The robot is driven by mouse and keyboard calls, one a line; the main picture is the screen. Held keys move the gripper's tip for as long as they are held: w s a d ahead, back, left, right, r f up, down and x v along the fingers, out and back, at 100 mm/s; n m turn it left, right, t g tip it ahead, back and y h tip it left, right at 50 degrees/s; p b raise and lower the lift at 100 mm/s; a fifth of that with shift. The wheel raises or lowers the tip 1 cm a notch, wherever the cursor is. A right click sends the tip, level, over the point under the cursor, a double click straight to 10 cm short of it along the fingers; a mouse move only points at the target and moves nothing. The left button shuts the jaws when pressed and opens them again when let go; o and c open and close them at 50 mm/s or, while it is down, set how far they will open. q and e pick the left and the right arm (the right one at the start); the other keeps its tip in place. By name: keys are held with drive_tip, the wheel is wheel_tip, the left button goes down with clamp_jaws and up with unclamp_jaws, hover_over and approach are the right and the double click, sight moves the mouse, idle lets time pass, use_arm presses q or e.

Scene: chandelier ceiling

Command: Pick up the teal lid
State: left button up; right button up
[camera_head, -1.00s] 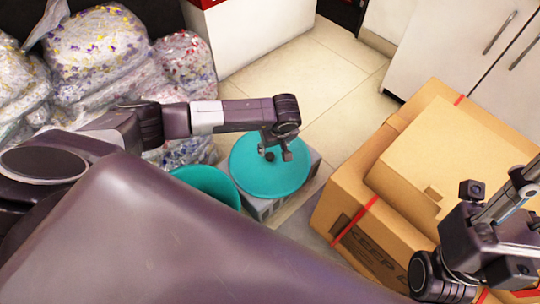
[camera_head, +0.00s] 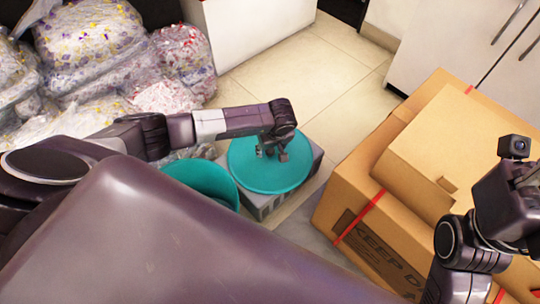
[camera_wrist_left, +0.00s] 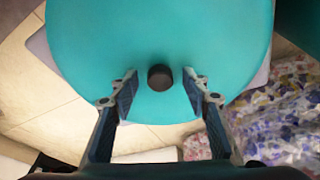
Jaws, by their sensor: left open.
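The teal lid (camera_head: 268,178) is a round disc lying on a grey block (camera_head: 312,172) in the middle of the head view. It fills much of the left wrist view (camera_wrist_left: 160,35), with a dark round knob (camera_wrist_left: 160,77) at its middle. My left gripper (camera_head: 270,155) is over the lid, pointing down at it. In the left wrist view its two fingers (camera_wrist_left: 160,85) are open, one on each side of the knob, with gaps between. The lid partly hides the block. My right gripper is outside the head view; only part of the right arm shows.
A teal bin (camera_head: 208,178) stands left of the block, partly hidden by my body. Stacked cardboard boxes (camera_head: 355,215) stand on the right. Clear bags of scraps (camera_head: 95,50) are piled at the upper left. Tiled floor (camera_head: 310,75) is free behind the lid.

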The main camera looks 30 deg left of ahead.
use_arm(q)
drive_tip(key=shift+c, duration=0.5)
clamp_jaws()
drive_tip(key=shift+r, duration=0.1)
